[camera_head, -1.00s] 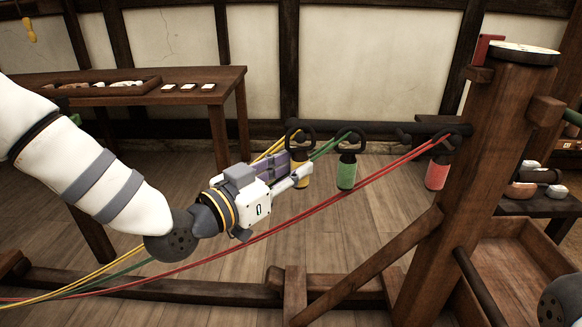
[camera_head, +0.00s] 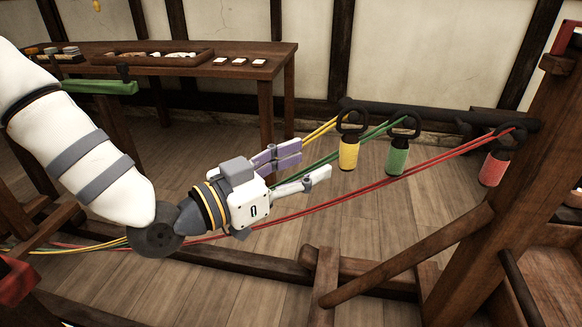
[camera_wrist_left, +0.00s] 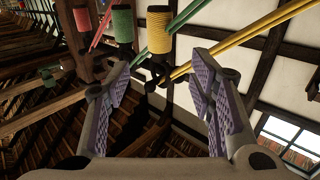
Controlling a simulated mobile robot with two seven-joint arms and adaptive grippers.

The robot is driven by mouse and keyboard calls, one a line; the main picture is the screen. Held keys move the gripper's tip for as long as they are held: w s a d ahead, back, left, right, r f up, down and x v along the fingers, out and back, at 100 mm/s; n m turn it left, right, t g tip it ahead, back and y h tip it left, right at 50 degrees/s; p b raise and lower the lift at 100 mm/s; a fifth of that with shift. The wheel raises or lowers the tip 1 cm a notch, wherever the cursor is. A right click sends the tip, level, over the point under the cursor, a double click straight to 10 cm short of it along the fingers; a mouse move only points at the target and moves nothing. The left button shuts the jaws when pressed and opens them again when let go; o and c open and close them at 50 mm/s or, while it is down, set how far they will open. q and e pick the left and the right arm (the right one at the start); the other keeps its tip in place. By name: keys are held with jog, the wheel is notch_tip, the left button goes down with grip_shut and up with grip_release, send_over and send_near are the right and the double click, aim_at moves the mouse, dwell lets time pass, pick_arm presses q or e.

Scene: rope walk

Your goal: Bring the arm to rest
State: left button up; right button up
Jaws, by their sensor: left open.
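My left gripper (camera_head: 301,168) is open and empty in the head view, its fingers spread apart and pointing right. A yellow bobbin (camera_head: 349,155) hangs from a dark hook just right of the fingertips, apart from them. A green bobbin (camera_head: 397,160) and a red bobbin (camera_head: 493,169) hang farther right. In the left wrist view, the yellow bobbin (camera_wrist_left: 159,30) is beyond the gap between the open fingers (camera_wrist_left: 158,90), with the green bobbin (camera_wrist_left: 123,25) to its left. My right gripper is not in view.
Yellow, green and red strands (camera_head: 330,201) run from the hooks down to the left, passing behind my left gripper. A table (camera_head: 285,50) with a tray (camera_head: 150,58) and small white tiles stands at the back. A wooden post (camera_head: 545,150) and brace stand right.

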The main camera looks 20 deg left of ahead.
pick_arm(q)
jog(key=s+a+f+n+g+y+p, duration=0.15)
jog(key=s+f+g, duration=0.25)
jog(key=s+f, duration=0.45)
jog(key=s+f+n+g+y+p, duration=0.15)
jog(key=s+f+g, duration=0.3)
jog(key=f, duration=0.65)
jog(key=s+a+f+n+g+y, duration=0.1)
jog(key=s+a+f+g+y, duration=0.1)
jog(key=s, duration=1.2)
jog(key=s+a+f+n+g+y+p, duration=0.1)
jog(key=s+a+f+n+g+y, duration=0.1)
jog(key=s+f+g, duration=0.5)
jog(key=s+a+f+y, duration=0.1)
jog(key=s+y, duration=0.1)
jog(key=s, duration=0.4)
jog(key=shift+s, duration=0.35)
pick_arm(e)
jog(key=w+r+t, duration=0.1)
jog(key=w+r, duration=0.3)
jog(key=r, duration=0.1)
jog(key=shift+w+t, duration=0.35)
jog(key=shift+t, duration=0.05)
pick_arm(q)
jog(key=shift+g, duration=0.25)
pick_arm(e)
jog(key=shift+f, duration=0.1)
